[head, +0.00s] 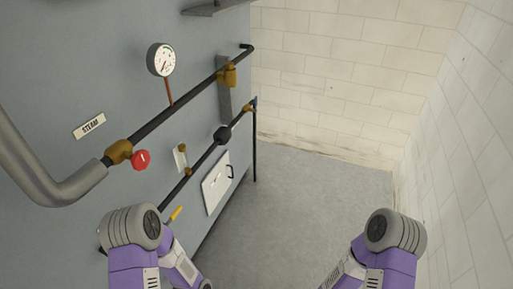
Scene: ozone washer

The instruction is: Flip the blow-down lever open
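A small blue lever (254,101) sits on a brass valve (240,117) at the far end of the lower dark pipe on the grey machine. A thin black pipe drops from there toward the floor. A yellow lever (175,214) sits lower and nearer, just above my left arm. No label shows which of them is the blow-down lever. Whether either lever is open or closed is too small to tell. My two arms enter at the bottom left and bottom right. Both grippers are outside the picture.
The grey machine wall fills the left, with a pressure gauge (161,60), a red knob (141,160), a STEAM plate (89,125) and a white hatch (217,182). A thick grey pipe (50,180) juts out at left. The floor (300,200) is clear up to the tiled walls.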

